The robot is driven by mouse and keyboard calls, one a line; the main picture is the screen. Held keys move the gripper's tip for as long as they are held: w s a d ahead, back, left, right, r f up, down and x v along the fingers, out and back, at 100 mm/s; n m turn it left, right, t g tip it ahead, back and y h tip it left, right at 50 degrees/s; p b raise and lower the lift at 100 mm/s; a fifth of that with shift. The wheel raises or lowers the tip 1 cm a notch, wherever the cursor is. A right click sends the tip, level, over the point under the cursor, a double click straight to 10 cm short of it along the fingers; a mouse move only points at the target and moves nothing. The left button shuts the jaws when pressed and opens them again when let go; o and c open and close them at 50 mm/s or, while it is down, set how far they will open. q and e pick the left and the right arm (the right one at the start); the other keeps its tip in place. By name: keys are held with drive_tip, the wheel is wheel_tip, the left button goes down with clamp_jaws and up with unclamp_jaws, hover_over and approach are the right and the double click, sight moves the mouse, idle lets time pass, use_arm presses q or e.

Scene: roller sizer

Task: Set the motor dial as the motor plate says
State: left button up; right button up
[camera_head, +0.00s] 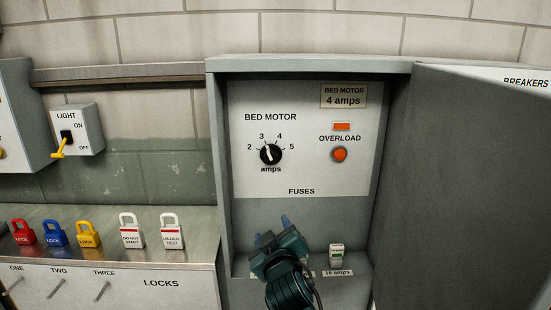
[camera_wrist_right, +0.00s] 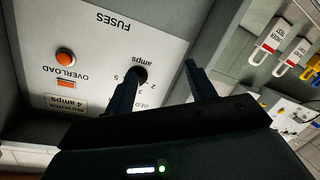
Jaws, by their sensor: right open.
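The motor dial (camera_head: 270,153) is a black knob with a white pointer on the BED MOTOR panel, marked 2 to 5 amps. The pointer leans up and left, seemingly toward 3. The motor plate (camera_head: 344,96) at the panel's top right reads "BED MOTOR 4 amps". My right gripper (camera_head: 271,230) is open and empty, below the dial and apart from it. In the right wrist view the picture is upside down; the dial (camera_wrist_right: 141,74) shows beyond the open fingers, partly hidden by one. My left gripper is in neither view.
The orange overload button (camera_head: 339,154) sits right of the dial. A fuse (camera_head: 336,256) stands on the cabinet floor. The open cabinet door (camera_head: 455,190) blocks the right side. Several padlocks (camera_head: 130,231) stand on the left ledge, below a light switch (camera_head: 67,139).

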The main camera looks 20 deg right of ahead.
drive_tip(key=w+r+t+h, duration=0.1)
drive_tip(key=w+r+h, duration=0.15)
drive_tip(key=r, duration=0.75)
drive_tip(key=p, duration=0.2)
approach(271, 159)
drive_tip(key=shift+m, duration=0.3)
drive_tip(key=x, duration=0.6)
drive_tip(key=shift+w+r, duration=0.1)
drive_tip(key=shift+w, duration=0.1)
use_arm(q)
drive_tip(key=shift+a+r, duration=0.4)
use_arm(e)
drive_tip(key=shift+x, duration=0.85)
drive_tip(key=shift+d, duration=0.1)
drive_tip(key=c, duration=1)
drive_tip(key=shift+o, duration=0.2)
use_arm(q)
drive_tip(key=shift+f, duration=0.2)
